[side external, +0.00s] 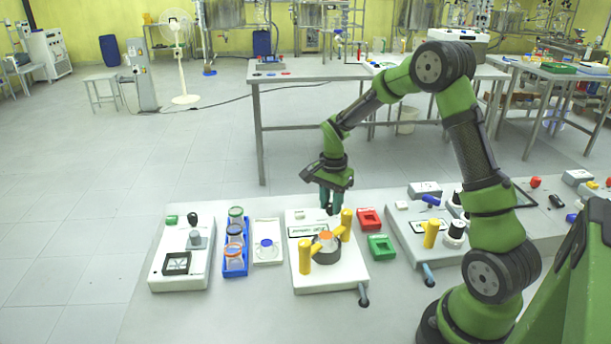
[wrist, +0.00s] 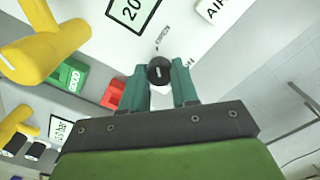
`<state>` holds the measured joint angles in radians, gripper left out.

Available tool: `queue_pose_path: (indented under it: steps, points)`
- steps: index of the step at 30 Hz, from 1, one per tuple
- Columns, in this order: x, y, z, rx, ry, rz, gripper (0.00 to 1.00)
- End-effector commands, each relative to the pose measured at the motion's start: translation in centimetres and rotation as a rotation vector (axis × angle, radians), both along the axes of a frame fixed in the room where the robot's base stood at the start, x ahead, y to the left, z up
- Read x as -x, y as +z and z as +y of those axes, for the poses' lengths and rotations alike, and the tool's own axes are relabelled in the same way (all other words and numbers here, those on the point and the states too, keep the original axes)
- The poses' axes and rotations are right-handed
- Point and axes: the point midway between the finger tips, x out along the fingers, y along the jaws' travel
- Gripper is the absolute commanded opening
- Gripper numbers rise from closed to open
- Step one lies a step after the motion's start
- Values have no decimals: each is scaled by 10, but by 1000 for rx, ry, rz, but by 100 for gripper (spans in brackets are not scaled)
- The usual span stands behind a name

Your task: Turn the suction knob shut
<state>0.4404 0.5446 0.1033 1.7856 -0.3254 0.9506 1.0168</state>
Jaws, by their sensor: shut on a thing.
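The suction knob (wrist: 159,71) is a small round black knob with a light mark on its face, on the white panel (wrist: 190,45). In the wrist view it sits between the two green fingertips of my gripper (wrist: 160,82), which is shut on it. In the side external view my gripper (side external: 331,208) points down at the far edge of the white station (side external: 332,280), beside the rear yellow handle. The knob is hidden by the fingers there, and its exact angle is hard to tell.
Yellow handles (side external: 305,257) stand on the station around a dark round vessel (side external: 325,248). A red block (side external: 369,219) and a green block (side external: 381,247) lie to its right. A blue rack (side external: 235,261) with jars stands left. A second station (side external: 432,240) is at the right.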

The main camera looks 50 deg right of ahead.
Motion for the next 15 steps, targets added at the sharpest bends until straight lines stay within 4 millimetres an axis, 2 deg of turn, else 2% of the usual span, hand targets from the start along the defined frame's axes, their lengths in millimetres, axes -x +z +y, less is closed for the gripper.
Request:
queue_pose_path:
  steps: [8, 15]
  points:
    - [0, 1, 0, 1, 55, -1, 0]
    - [0, 1, 0, 1, 210, -1, 0]
